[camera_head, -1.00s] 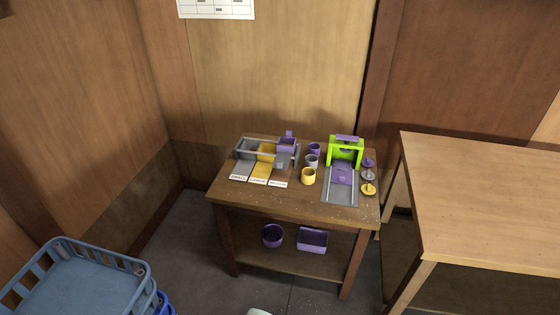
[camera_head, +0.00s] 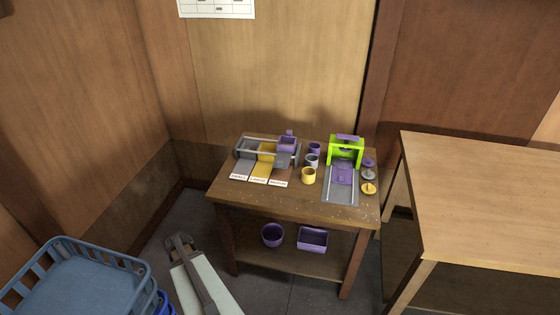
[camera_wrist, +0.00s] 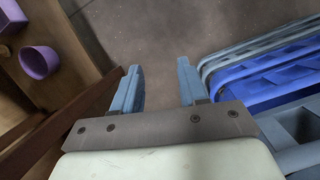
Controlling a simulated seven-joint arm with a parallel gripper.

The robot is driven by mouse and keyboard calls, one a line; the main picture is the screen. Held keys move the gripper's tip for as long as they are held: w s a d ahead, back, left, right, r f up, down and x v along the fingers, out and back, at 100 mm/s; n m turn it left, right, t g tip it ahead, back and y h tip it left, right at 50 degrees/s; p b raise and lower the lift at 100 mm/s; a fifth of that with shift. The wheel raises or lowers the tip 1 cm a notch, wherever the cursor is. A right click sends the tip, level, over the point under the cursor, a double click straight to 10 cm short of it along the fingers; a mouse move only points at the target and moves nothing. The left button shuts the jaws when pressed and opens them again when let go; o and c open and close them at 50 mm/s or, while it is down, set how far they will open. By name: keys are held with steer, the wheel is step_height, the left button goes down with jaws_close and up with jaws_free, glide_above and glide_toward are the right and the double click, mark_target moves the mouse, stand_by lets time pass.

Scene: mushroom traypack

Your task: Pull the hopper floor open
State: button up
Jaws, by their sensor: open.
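My gripper (camera_head: 179,240) is low over the floor, left of the table and well apart from the rack. In the wrist view my gripper (camera_wrist: 160,87) has its two blue-grey fingers spread, with only bare floor between them.
A green press frame (camera_head: 345,142), cups and round lids share the tabletop (camera_head: 236,200). A purple bowl (camera_head: 272,236) and purple box (camera_head: 312,239) sit on the lower shelf. Blue crates (camera_head: 80,285) stand left; a larger table (camera_head: 485,190) stands right.

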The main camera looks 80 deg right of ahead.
steer(key=w+d+r+n+t, duration=0.3)
steer(key=w+d+r, duration=0.7)
steer(key=r, duration=0.1)
steer(key=shift+n+h, duration=0.3)
steer(key=shift+n, duration=0.2)
steer(key=s+d+r, duration=0.2)
steer(key=d+r, duration=0.2)
steer(key=d, duration=0.2)
steer(key=s+d+r, duration=0.2)
steer(key=d+r, duration=0.3)
steer(key=d, duration=0.2)
steer(key=s+d+r, duration=0.3)
steer(key=d+r, duration=0.2)
steer(key=d, duration=0.1)
steer(key=shift+s+d+r, duration=0.1)
steer(key=shift+d+r, duration=0.05)
steer(key=shift+d, duration=0.1)
steer(key=s+d+r, duration=0.4)
steer(key=s+d, duration=0.1)
steer(key=s, duration=0.1)
steer(key=m, duration=0.1)
glide_toward(280, 161)
steer(key=f, duration=0.9)
steer(key=shift+d+f, duration=0.1)
steer(key=shift+d, duration=0.1)
jaws_close()
